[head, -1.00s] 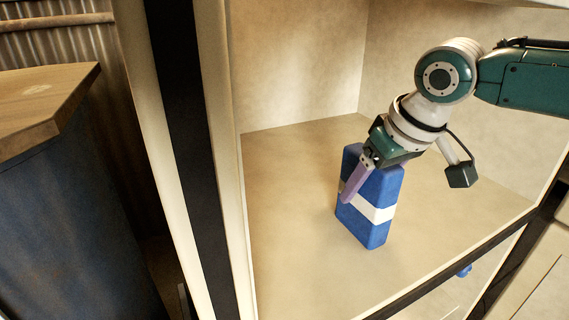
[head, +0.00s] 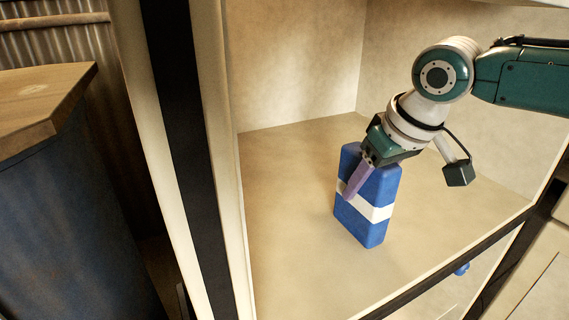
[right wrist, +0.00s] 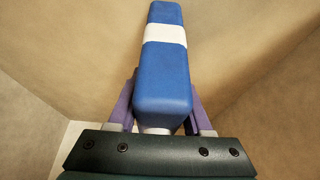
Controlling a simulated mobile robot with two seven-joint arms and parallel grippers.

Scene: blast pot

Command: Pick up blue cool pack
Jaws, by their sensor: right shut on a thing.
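The blue cool pack (head: 378,226) with a white band stands upright on the cabinet floor in the head view. My right gripper (head: 358,180) comes down over it from above, one purple finger showing along its near face. The right wrist view shows the cool pack (right wrist: 162,85) between the two purple fingers (right wrist: 162,110), one on each side. The right gripper is shut on the cool pack. The far finger is hidden behind the pack in the head view. My left gripper is not in view.
The cabinet's open front has a left post (head: 190,160) and a dark-edged front rail (head: 450,268). Cabinet floor (head: 285,200) is clear left of the pack. A wooden-topped blue counter (head: 70,190) stands outside at left. A small blue thing (head: 462,269) shows beyond the front rail.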

